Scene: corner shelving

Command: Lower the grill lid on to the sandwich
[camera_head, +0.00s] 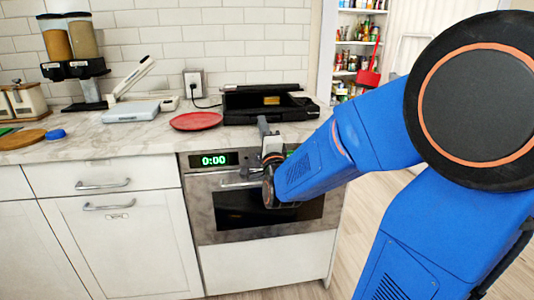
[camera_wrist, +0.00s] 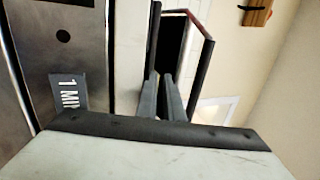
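The grill (camera_head: 236,112) is black and stands on the counter against the wall, its lid up at the back. A small brown piece (camera_head: 271,100), apparently the sandwich, shows inside it. My gripper (camera_head: 263,124) is in front of the grill, above the oven at the counter's front edge, apart from the lid. In the wrist view the two grey fingers of my gripper (camera_wrist: 160,90) stand close together with a narrow dark gap. Nothing is clearly seen between them, and I cannot tell how far open they are. The wrist view does not clearly show the sandwich.
A red plate (camera_head: 196,121) lies left of the grill. A grey-white scale-like device (camera_head: 130,111), a wooden board (camera_head: 22,139) and a double dispenser (camera_head: 72,45) stand farther left. The oven (camera_head: 235,208) is below the counter. Shelves (camera_head: 357,45) stand behind at the right.

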